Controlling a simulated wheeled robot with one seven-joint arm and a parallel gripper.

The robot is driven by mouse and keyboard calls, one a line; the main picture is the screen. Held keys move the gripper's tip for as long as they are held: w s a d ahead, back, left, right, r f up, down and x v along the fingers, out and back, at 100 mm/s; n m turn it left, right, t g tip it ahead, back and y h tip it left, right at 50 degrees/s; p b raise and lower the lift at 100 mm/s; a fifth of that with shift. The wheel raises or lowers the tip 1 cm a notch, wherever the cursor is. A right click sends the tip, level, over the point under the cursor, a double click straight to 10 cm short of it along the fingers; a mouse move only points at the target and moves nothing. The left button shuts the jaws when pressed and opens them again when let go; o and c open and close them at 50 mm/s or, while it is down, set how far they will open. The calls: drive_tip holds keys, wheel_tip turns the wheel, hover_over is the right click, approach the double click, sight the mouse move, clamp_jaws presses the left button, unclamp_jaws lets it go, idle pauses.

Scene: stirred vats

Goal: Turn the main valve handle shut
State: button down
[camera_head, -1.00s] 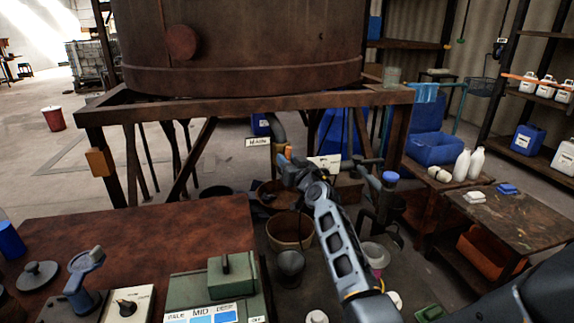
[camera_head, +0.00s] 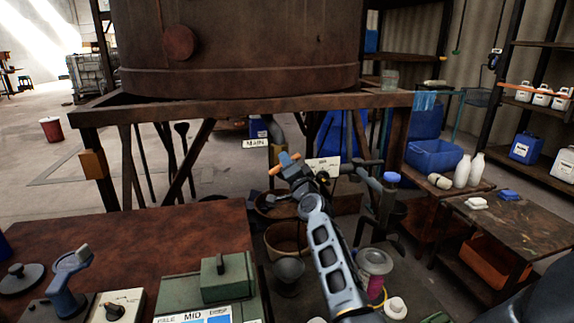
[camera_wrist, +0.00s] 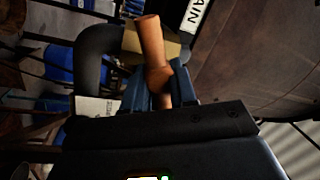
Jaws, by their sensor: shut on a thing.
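The orange main valve handle (camera_head: 275,171) is on the pipe under the big rusty vat, beside a white MAIN label (camera_head: 256,144). In the head view it lies nearly crosswise, tilted up to the right. My gripper (camera_head: 289,162) is at the handle, with its blue fingers around it. In the wrist view the orange handle (camera_wrist: 152,45) rises from between the two fingers of my gripper (camera_wrist: 160,90), which are shut on it. A tan block and a dark bent pipe (camera_wrist: 95,60) are behind it. The MAIN label (camera_wrist: 196,14) shows at the top. The fingertips hide part of the handle.
The rusty vat (camera_head: 235,50) stands on a metal frame (camera_head: 230,107) above the valve. Buckets (camera_head: 287,240) stand on the floor below my arm. A brown table (camera_head: 120,250) is at the left front, and a side bench (camera_head: 515,220) is at the right.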

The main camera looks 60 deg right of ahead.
drive_tip(key=m, duration=0.3)
drive_tip(key=m+h+p, duration=0.1)
drive_tip(key=m, duration=0.1)
drive_tip(key=shift+s+d+f+g, duration=0.2)
drive_tip(key=shift+s+f+g, duration=0.05)
drive_tip(key=shift+f+g, duration=0.15)
drive_tip(key=shift+f+m+g+h, duration=0.15)
drive_tip(key=shift+m+g+h, duration=0.15)
drive_tip(key=shift+m, duration=0.7)
drive_tip(key=shift+f, duration=0.1)
drive_tip(key=c, duration=1.3)
unclamp_jaws()
drive_tip(key=shift+o, duration=1.4)
drive_tip(key=shift+w+a+r, duration=0.1)
drive_tip(key=shift+r, duration=0.1)
drive_tip(key=shift+a+p, duration=0.1)
drive_tip(key=shift+p, duration=0.2)
drive_tip(key=p+v, duration=0.2)
drive_tip(key=v, duration=0.5)
drive_tip(key=shift+s+a+p, duration=0.15)
drive_tip(key=shift+s+p, duration=0.15)
drive_tip(key=shift+f, duration=0.15)
